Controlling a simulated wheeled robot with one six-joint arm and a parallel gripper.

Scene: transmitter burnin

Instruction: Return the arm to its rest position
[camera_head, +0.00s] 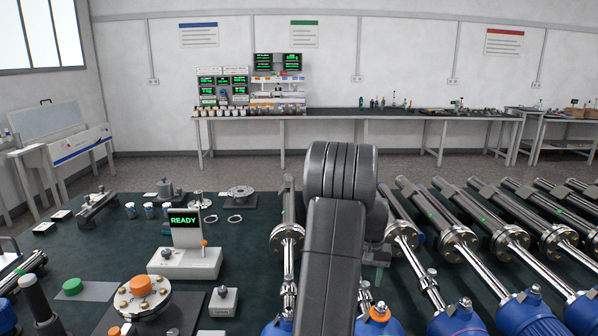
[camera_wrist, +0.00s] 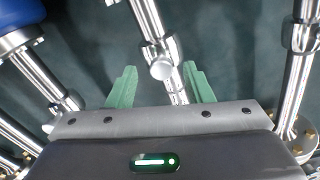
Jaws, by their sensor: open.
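My gripper (camera_wrist: 160,88) shows in the wrist view with its two green fingers spread apart and nothing between them. A steel transmitter pipe with a round fitting (camera_wrist: 160,68) lies beyond and below the fingers; I cannot tell how far below. In the head view my dark grey arm rises in the middle of the picture, over the green bench mat (camera_head: 150,205). It hides part of the bench and most of my gripper there.
Several steel transmitters with blue heads (camera_head: 525,315) lie in a row on the right. A white unit reading READY (camera_head: 185,240) stands left of my arm. A flanged fixture with an orange knob (camera_head: 141,290) is at front left. A long bench (camera_head: 340,114) stands along the far wall.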

